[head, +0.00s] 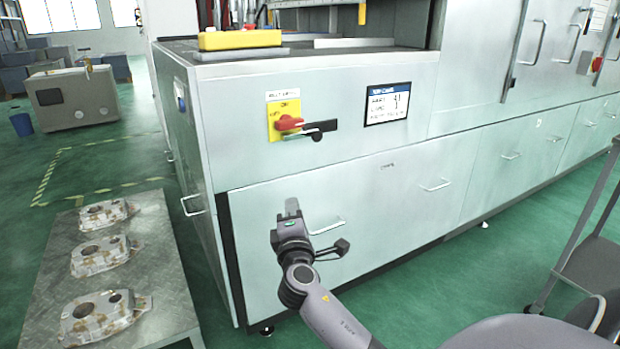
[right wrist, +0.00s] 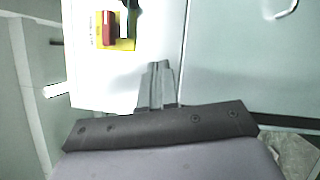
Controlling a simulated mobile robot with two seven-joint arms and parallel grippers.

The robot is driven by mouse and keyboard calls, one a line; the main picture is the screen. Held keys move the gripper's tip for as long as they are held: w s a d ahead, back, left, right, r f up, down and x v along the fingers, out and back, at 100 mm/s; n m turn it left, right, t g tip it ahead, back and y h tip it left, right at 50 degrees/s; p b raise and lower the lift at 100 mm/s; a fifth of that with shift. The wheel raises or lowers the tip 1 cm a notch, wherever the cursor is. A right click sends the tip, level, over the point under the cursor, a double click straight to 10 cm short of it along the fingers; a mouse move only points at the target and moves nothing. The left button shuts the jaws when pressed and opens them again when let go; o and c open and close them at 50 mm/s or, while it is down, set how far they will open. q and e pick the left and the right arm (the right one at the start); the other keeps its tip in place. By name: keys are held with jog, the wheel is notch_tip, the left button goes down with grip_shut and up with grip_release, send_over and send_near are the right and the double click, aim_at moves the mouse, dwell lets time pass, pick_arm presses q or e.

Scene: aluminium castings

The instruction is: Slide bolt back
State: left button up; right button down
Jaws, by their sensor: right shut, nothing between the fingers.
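A red rotary handle (head: 289,122) sits on a yellow plate (head: 284,108) on the pale cabinet front. A dark bolt (head: 322,127) with a round black knob (head: 317,136) lies just right of and below the red handle. My right gripper (head: 292,206) is shut and empty, below the switch and apart from it, in front of the lower drawer panel. In the right wrist view my shut fingers (right wrist: 157,82) point toward the cabinet. The red handle (right wrist: 109,28) and yellow plate (right wrist: 127,44) show beyond them at the upper left. My left gripper is not in view.
A drawer handle (head: 327,226) is close to my right gripper. A framed display (head: 387,103) is right of the bolt. A metal table (head: 150,262) with several castings stands at the left. A grey cart (head: 590,262) is at the right.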

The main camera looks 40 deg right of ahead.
jog(key=d+r+h+b, duration=0.1)
jog(key=w+d+r+h+b, duration=0.1)
jog(key=r+h, duration=0.1)
jog(key=shift+r, duration=0.1)
dwell(0.4)
